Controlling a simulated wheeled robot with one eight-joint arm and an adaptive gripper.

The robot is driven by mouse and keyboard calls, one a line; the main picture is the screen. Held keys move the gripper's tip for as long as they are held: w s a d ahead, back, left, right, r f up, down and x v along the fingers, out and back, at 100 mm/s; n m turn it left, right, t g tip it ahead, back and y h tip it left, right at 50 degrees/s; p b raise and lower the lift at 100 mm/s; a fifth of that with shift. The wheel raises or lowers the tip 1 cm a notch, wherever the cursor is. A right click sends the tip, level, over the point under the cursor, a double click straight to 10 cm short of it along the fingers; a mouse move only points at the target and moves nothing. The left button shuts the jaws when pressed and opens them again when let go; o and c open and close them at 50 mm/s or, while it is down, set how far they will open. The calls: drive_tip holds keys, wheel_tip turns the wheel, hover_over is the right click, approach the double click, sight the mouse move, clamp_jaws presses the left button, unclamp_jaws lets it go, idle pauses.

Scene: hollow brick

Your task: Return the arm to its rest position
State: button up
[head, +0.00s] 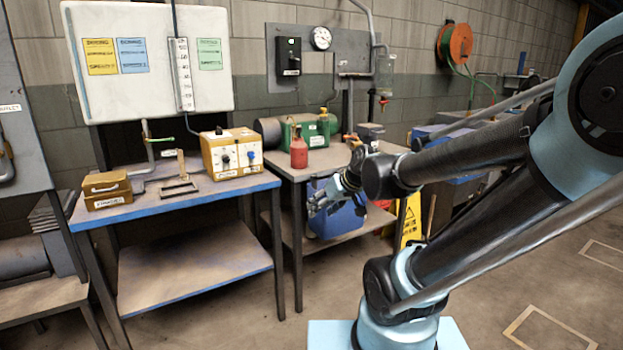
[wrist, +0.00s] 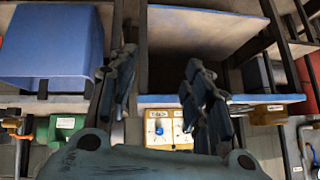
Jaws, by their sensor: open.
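My arm (head: 460,160) reaches in from the right side of the head view, its blue and black links folded back toward the benches. My gripper (head: 318,207) hangs at its far end, in front of the right bench and the blue bin. In the wrist view my gripper (wrist: 160,72) shows two dark fingers spread apart with nothing between them. A yellow control box (head: 231,153) stands on the blue-edged bench (head: 150,205), left of the gripper; it also shows beyond the fingers in the wrist view (wrist: 170,130).
A red bottle (head: 299,153) and a green machine (head: 312,130) stand on the right bench. The blue bin (head: 345,215) sits on its lower shelf. A yellow warning sign (head: 411,220) stands behind my arm. The floor at the lower middle (head: 250,325) is clear.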

drive_tip(key=s+d+f+m+g+h, duration=0.2)
drive_tip(key=s+d+f, duration=0.1)
drive_tip(key=s+d, duration=0.4)
drive_tip(key=s+d+f+m+g+h, duration=0.2)
drive_tip(key=s+d+f+h, duration=0.1)
drive_tip(key=s+d, duration=0.4)
drive_tip(key=shift+s+d+f+m+h, duration=0.3)
drive_tip(key=shift+s+d+f+m, duration=0.1)
drive_tip(key=shift+d+f, duration=0.35)
drive_tip(key=shift+w+f, duration=0.15)
drive_tip(key=shift+w, duration=0.35)
